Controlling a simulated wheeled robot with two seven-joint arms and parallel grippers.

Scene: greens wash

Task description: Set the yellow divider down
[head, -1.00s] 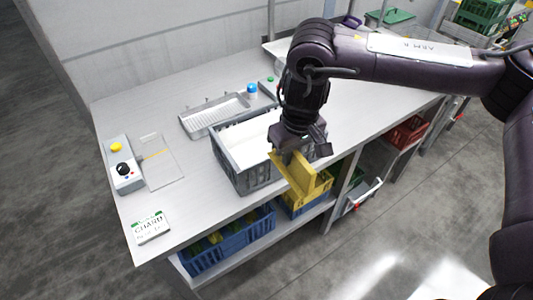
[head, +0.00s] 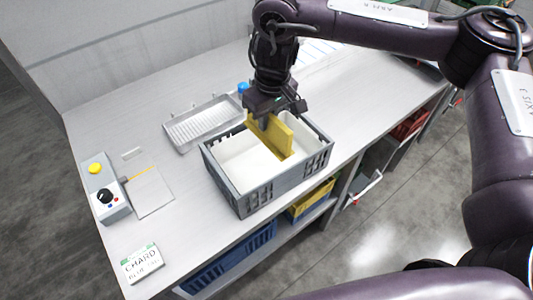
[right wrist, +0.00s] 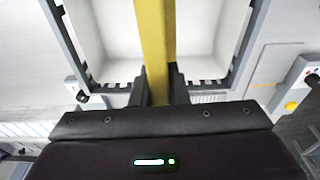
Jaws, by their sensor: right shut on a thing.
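The yellow divider (head: 272,138) is a thin upright plate held by my right gripper (head: 268,117). It stands inside or just over the grey crate (head: 276,188) with a white interior, crossing it between the long sides. In the right wrist view the divider (right wrist: 151,45) runs up the middle of the crate, between the fingers of my right gripper (right wrist: 158,88), with white floor on either side. I cannot tell whether its lower edge touches the crate floor. My left gripper is not in view.
A grey ribbed tray (head: 203,124) lies behind the crate. A control box with a yellow button (head: 95,169) and a CHARD card (head: 143,265) are at the left. A blue crate (head: 235,262) and a yellow crate (head: 309,203) sit on the shelf below.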

